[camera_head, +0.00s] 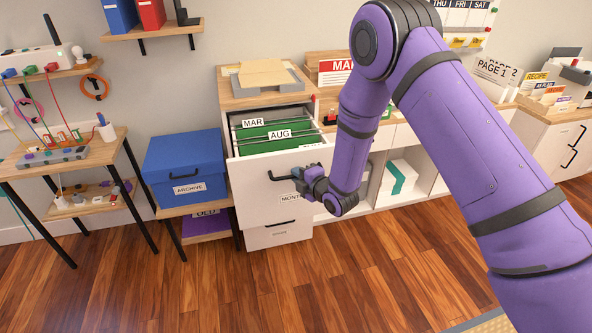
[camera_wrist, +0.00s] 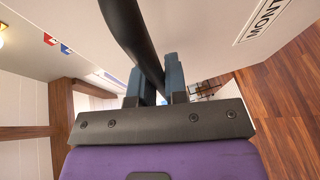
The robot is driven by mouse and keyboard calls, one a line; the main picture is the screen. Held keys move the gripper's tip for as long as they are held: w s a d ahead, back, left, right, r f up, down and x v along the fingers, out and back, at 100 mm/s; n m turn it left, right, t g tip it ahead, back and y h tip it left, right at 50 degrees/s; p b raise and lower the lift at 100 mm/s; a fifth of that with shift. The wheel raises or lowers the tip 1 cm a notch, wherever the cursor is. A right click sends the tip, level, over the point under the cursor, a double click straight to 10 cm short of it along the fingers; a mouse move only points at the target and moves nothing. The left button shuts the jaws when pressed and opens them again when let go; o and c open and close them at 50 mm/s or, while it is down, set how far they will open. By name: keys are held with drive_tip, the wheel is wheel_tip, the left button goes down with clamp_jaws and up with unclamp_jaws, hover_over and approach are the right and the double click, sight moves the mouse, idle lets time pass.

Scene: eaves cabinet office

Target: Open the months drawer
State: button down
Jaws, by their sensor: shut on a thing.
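The months drawer (camera_head: 262,190) is the upper drawer of a white cabinet with a wooden top. It stands pulled out, and green hanging files tabbed MAR and AUG show inside it. Its white front carries a label that reads MONT, partly hidden behind my gripper; the label also shows in the wrist view (camera_wrist: 264,18). My gripper (camera_head: 303,178) is at the dark bar handle (camera_head: 281,177) on the drawer front. In the wrist view my gripper's fingers (camera_wrist: 160,82) are closed around the dark handle bar (camera_wrist: 133,35).
A lower drawer (camera_head: 279,233) with its own handle is shut beneath. A blue ARCHIVE box (camera_head: 186,165) stands on a low stand to the left. Open shelving (camera_head: 410,185) runs to the right. The wooden floor (camera_head: 330,275) in front is clear.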

drive_tip(key=s+d, duration=0.1)
drive_tip(key=s, duration=0.5)
drive_tip(key=shift+d, duration=0.4)
drive_tip(key=shift+s, duration=0.1)
drive_tip(key=c, duration=1.2)
unclamp_jaws()
drive_tip(key=shift+o, duration=0.2)
drive_tip(key=v, duration=1)
drive_tip(key=shift+s+d, duration=0.25)
drive_tip(key=shift+s, duration=0.05)
